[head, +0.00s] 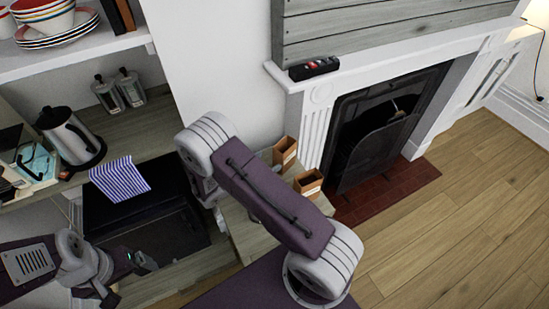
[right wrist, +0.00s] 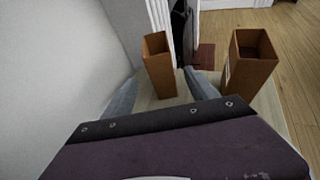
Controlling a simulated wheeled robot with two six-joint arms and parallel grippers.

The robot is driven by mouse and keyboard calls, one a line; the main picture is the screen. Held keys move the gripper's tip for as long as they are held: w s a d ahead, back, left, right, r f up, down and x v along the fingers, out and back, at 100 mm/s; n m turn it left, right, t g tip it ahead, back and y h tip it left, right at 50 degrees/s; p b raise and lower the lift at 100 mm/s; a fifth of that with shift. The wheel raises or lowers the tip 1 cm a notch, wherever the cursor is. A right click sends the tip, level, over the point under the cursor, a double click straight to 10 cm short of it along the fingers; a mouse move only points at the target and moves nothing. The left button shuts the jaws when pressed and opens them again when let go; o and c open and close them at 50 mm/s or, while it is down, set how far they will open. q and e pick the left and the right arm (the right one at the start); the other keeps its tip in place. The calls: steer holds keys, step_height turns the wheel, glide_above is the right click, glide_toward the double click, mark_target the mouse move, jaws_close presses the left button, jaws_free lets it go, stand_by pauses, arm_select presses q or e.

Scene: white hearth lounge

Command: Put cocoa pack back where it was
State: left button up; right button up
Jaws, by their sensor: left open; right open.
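Two tall brown boxes, dark inside at the top, stand upright on a pale wooden surface near the fireplace. The farther box (head: 284,151) and the nearer box (head: 308,184) both show in the head view. I cannot read a label, so I cannot tell whether either is the cocoa pack. In the right wrist view, the left box (right wrist: 160,66) stands ahead between the fingers of my open right gripper (right wrist: 160,77); contact cannot be told. The right box (right wrist: 250,67) is outside the fingers. My arm hides the right gripper in the head view. My left gripper (head: 127,279) is open and empty at lower left.
A counter at left holds a kettle (head: 70,136), two bottles (head: 120,90), a striped cloth (head: 119,180) and a teal-and-cream box (head: 37,164). Bowls and plates (head: 58,25) are on the shelf above. A wall stands close left of my right gripper. The floor at right is clear.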

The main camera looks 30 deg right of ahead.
steer(key=s+a+r+m+g+y, duration=0.25)
steer(key=s+m+g+y, duration=0.4)
steer(key=s+m, duration=0.65)
steer(key=s+a+r+m+t+y+p, duration=0.2)
steer(key=a+r+m+t+y, duration=0.2)
steer(key=a+r+m+y, duration=0.2)
steer(key=shift+a+m+p, duration=0.35)
steer(key=shift+a+m, duration=0.85)
steer(key=shift+a, duration=0.2)
